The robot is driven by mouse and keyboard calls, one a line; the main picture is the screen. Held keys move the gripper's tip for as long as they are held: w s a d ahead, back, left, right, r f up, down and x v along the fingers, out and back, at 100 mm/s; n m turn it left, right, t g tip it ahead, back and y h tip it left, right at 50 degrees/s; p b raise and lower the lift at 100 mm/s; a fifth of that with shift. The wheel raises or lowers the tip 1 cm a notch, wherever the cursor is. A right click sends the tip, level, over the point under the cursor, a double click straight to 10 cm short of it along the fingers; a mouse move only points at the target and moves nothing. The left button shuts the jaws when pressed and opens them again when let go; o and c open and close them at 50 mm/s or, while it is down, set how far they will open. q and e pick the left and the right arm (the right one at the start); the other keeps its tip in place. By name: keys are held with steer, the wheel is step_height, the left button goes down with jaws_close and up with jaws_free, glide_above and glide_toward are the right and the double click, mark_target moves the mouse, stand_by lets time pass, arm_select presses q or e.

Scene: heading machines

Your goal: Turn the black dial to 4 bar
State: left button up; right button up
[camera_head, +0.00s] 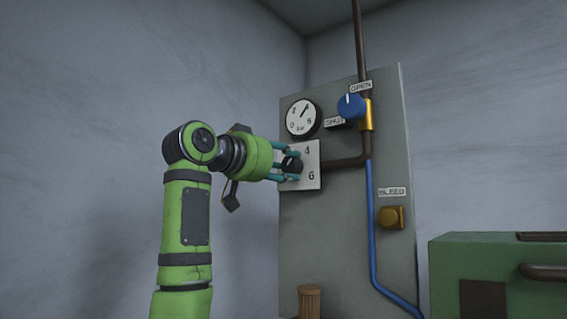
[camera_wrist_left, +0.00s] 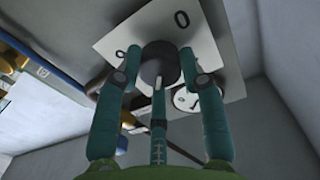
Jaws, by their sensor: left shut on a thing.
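My right gripper is not in view.
A blue valve knob (camera_head: 351,106) with OPEN and SHUT labels is to the upper right of the dial. A brass bleed knob (camera_head: 391,217), a blue hose (camera_head: 372,230) and a brown pipe (camera_head: 345,162) are on the grey panel (camera_head: 330,240). A green machine (camera_head: 490,270) stands at right.

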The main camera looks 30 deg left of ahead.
arm_select(q)
steer(key=shift+r, duration=0.15)
stand_by(0.4)
steer(key=o, duration=1.2)
steer(key=shift+c, duration=0.2)
steer(key=shift+w+f, duration=0.2)
steer(key=shift+w, duration=0.1)
steer(key=s+a, duration=0.1)
steer(key=s, duration=1.1)
